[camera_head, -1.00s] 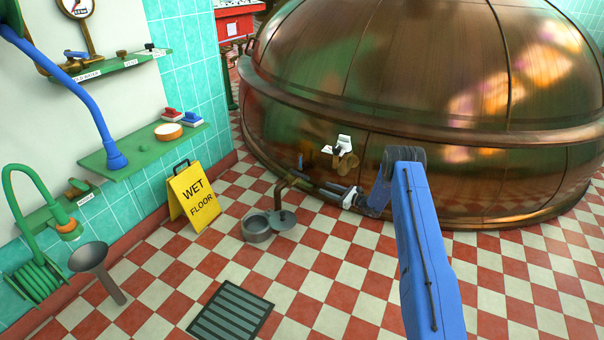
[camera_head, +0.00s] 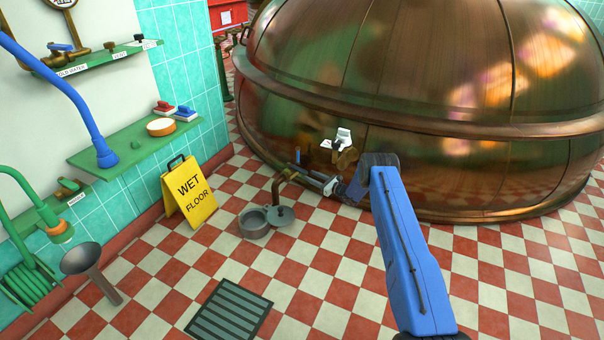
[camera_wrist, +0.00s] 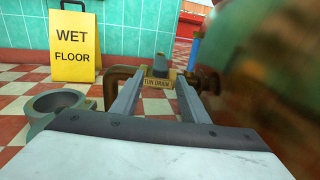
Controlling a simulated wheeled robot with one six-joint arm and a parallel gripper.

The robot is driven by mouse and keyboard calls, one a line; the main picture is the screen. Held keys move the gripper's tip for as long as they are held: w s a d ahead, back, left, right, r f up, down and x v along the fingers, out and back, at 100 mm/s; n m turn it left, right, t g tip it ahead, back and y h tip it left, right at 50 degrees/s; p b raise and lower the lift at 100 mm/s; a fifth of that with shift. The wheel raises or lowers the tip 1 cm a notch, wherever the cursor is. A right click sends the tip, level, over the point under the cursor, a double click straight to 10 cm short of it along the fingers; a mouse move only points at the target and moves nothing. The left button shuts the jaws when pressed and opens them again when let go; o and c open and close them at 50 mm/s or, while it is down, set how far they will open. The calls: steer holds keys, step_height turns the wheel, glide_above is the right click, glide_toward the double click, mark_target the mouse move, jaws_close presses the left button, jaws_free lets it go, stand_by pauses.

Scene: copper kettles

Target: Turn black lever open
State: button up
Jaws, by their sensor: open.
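In the wrist view a small dark, near-black lever (camera_wrist: 160,65) sits on a brass valve with a "TUN DRAIN" label (camera_wrist: 156,83). The lever shows beyond and between the fingertips of my gripper (camera_wrist: 159,75). The fingers are apart with nothing held between them. I cannot tell whether they reach alongside the lever. In the head view my gripper (camera_head: 310,177) is low beside the copper kettle (camera_head: 440,165), close to the brass drain pipe (camera_head: 279,182). The lever itself cannot be made out there.
A metal pot (camera_head: 254,223) stands under the pipe, left of my gripper. A yellow wet-floor sign (camera_head: 190,193) stands further left. The kettle wall is close on the right. Another dark lever (camera_head: 138,38) is on the upper green shelf (camera_head: 100,64).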

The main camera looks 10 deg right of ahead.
mark_target(302, 172)
steer(key=shift+x, duration=3.6)
jaws_close()
steer(key=shift+a, duration=0.1)
